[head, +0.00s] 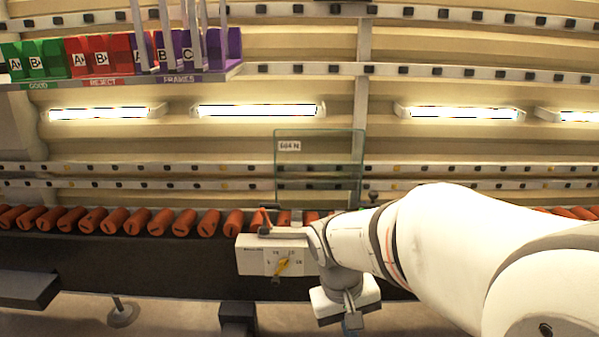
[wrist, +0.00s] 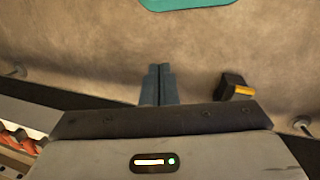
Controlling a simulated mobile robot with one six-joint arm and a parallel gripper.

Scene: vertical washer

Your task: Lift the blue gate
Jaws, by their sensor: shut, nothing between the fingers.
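No plainly blue gate shows in either view. A clear panel with a thin teal edge and a "604 N" label (head: 319,165) stands upright behind the conveyor in the head view; I cannot tell whether it is the gate. My gripper (head: 353,322) hangs low in front of the conveyor, below and right of the panel and apart from it. In the wrist view its blue-grey fingers (wrist: 159,84) are together and empty, pointing over the brown floor.
Orange cylinders (head: 130,221) line the conveyor. A white box with a yellow knob (head: 272,255) sits at its front edge, close to my arm. Green, red and purple bins (head: 100,55) are at upper left. The wrist view shows a teal patch (wrist: 185,4) and black-yellow block (wrist: 234,88).

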